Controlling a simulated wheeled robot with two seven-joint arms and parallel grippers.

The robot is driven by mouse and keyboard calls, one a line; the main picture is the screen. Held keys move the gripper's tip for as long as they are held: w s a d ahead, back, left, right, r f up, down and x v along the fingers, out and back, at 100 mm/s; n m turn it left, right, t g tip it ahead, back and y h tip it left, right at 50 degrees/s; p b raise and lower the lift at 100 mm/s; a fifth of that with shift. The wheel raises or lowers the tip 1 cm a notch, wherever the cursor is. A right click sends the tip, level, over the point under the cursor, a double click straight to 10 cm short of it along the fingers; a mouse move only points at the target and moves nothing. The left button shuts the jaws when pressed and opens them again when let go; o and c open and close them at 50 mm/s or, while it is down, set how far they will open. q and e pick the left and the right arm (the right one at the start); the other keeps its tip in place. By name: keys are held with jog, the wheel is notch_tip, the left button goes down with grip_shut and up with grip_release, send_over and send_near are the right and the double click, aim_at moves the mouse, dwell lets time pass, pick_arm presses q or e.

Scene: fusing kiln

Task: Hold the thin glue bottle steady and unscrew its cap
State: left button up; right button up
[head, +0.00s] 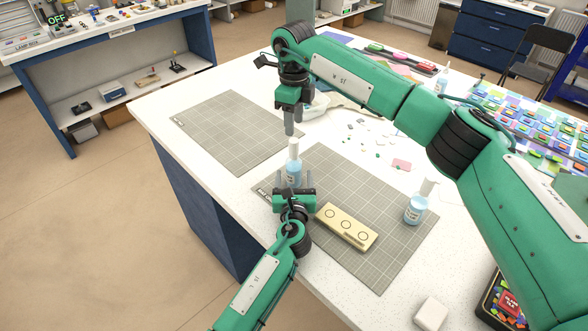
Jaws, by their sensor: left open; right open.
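A small bottle of light blue liquid with a tall white cap (293,160) stands upright near the left edge of the cutting mat in the middle of the table. Its label is too small to read. My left gripper (293,182) is open, low at the near side of this bottle, with a finger to either side of it; I cannot tell whether they touch. It hides the bottle's lower part. My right gripper (290,130) points down just above the cap and is open, its fingers overlapping in this view. The cap is on the bottle.
A similar bottle (415,208) stands on the mat's right side, and another (441,82) farther back. A wooden block with round holes (346,227) lies just right of my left gripper. A second grid mat (225,130) is clear. Glass pieces (402,164) lie scattered beyond.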

aim_at(294, 166)
pick_arm(q)
jog(key=shift+w, duration=2.5)
